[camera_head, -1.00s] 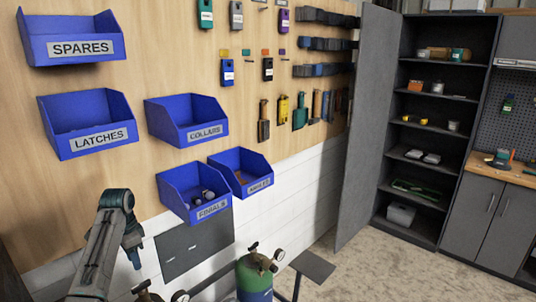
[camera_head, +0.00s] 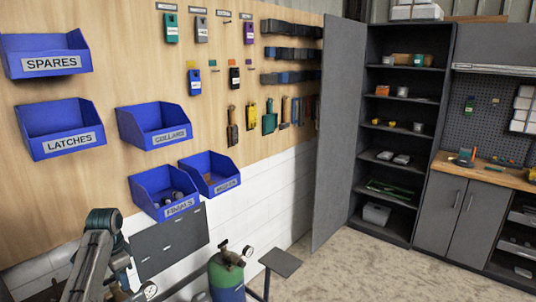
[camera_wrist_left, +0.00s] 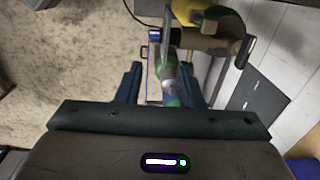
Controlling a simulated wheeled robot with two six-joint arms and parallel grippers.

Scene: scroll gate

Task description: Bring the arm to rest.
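My left arm (camera_head: 90,262) rises from the lower left in the head view, bent at a dark teal joint. My left gripper (camera_head: 122,268) hangs beyond that joint, below the blue bins and left of the green gas cylinder. In the left wrist view its two dark teal fingers (camera_wrist_left: 161,85) stand apart at either side, pointing down toward the floor. No held object can be made out between them; valve parts and a green and blue shape show behind. My right gripper is in neither view.
Blue bins marked FINIALS (camera_head: 165,192), COLLARS (camera_head: 155,127) and LATCHES (camera_head: 62,130) hang on the wooden wall board. A green cylinder (camera_head: 226,277) with gauges stands at the bottom, beside a dark plate (camera_head: 281,262). Open floor lies right, before the open cabinet (camera_head: 398,150).

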